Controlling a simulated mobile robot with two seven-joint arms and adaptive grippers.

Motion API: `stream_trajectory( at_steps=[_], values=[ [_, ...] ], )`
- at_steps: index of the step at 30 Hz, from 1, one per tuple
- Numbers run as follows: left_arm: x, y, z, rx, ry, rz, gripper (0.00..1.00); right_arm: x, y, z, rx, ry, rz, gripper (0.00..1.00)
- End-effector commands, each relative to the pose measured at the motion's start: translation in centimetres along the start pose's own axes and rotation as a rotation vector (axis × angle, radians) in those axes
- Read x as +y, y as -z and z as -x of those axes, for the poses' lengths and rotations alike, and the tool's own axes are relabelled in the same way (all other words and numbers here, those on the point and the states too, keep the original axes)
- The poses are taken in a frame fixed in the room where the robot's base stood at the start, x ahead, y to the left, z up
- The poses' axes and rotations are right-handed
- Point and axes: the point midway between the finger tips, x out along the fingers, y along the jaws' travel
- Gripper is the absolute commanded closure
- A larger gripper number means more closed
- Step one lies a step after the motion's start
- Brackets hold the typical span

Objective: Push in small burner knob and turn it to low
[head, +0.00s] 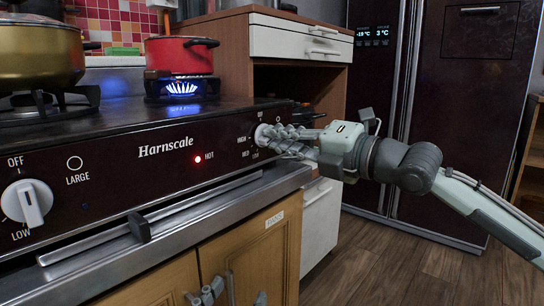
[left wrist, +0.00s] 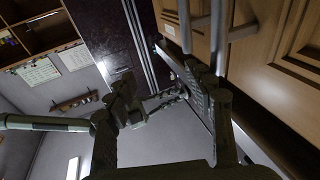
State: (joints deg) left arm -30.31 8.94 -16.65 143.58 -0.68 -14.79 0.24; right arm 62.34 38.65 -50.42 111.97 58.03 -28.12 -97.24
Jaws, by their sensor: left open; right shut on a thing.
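The small burner knob (head: 262,135) is a pale knob at the right end of the dark stove front, with HIGH, MED and LOW marks around it. My right gripper (head: 275,138) is shut on it from the right, and its fingers hide much of the knob, so its pointer cannot be read. The small burner (head: 182,88) burns with a blue flame under a red pot (head: 181,54). My left gripper (head: 235,293) shows only its tips at the bottom edge, low before the cupboard doors. In the left wrist view its two fingers (left wrist: 168,88) are apart with nothing between them.
The large burner knob (head: 27,204) is at the left of the panel, below a yellow pot (head: 40,52). A red light (head: 197,160) glows by HOT. The cupboard handles (left wrist: 220,30) are close to my left fingers. A dark fridge (head: 455,110) stands behind my right arm.

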Motion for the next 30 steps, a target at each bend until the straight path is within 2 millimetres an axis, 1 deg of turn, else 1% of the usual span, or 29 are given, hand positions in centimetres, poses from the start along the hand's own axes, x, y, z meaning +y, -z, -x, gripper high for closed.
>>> stream_trajectory(
  at_steps=[5, 12, 15, 24, 26, 30],
  values=[
    [0.0, 0.0, 0.0, 0.0, 0.0, 0.0, 0.47, 0.1, -0.1, 0.0, -0.001, -0.002, 0.005, 1.0],
    [0.0, 1.1, -0.1, 0.0, 0.0, 0.0, 0.47, 0.3, -0.1, 0.0, -0.001, 0.0, 0.167, 1.0],
    [0.0, 1.2, -0.2, 0.0, 0.0, 0.0, 0.47, 0.2, -0.1, 0.0, -0.001, 0.0, 0.208, 1.0],
    [0.0, 1.2, -0.1, 0.0, 0.0, 0.0, 0.47, 0.1, -0.1, 0.0, -0.001, -0.002, 0.221, 1.0],
    [0.0, 1.4, -0.2, 0.0, 0.0, 0.0, 0.47, 0.2, -0.1, 0.0, -0.001, -0.001, 0.233, 1.0],
    [0.0, 2.2, -0.3, 0.0, 0.0, 0.0, 0.47, 0.3, -0.2, -0.1, -0.001, 0.0, 0.31, 1.0]
  ],
)
